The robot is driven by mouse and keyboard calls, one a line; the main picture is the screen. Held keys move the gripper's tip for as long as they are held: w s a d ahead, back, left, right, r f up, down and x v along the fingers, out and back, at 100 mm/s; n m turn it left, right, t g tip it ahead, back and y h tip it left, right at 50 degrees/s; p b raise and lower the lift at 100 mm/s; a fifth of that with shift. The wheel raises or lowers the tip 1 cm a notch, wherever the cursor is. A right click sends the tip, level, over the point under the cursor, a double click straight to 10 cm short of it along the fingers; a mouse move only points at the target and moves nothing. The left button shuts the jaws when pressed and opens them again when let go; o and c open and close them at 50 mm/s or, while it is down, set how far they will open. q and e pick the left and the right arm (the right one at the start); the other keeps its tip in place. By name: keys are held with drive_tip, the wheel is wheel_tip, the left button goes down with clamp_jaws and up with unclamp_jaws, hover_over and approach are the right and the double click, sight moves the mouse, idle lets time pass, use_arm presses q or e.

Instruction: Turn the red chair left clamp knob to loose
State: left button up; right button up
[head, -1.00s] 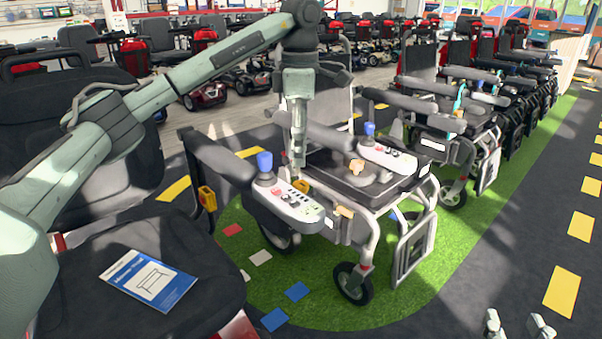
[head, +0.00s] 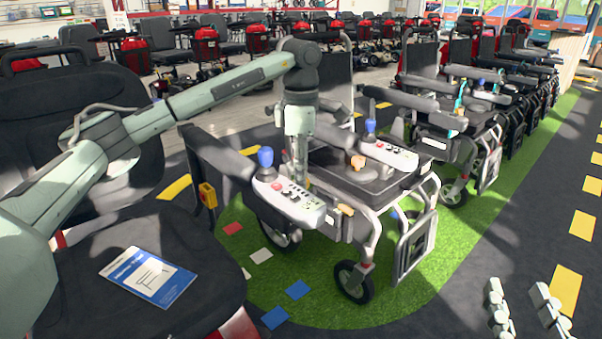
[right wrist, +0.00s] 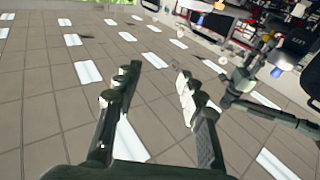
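My left gripper (head: 301,178) points straight down between the armrests of the front power chair (head: 365,197), just behind its near control panel (head: 290,203) with a blue joystick. The panel hides its fingertips, so I cannot tell if they touch anything. A tan knob (head: 346,209) sits at the near armrest's front end, right of the gripper. Another tan knob (head: 358,162) shows by the far armrest. Little red shows on this chair; I cannot tell whether it is the red chair. My right gripper (head: 524,310) is open and empty at lower right; its parted fingers fill the right wrist view (right wrist: 157,90).
A dark seat (head: 85,290) with a blue-and-white leaflet (head: 148,277) is at lower left, under my left arm. A yellow piece (head: 207,195) hangs by the near armrest. More chairs (head: 455,115) line the green mat (head: 430,290).

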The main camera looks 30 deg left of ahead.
use_arm(q)
clamp_jaws()
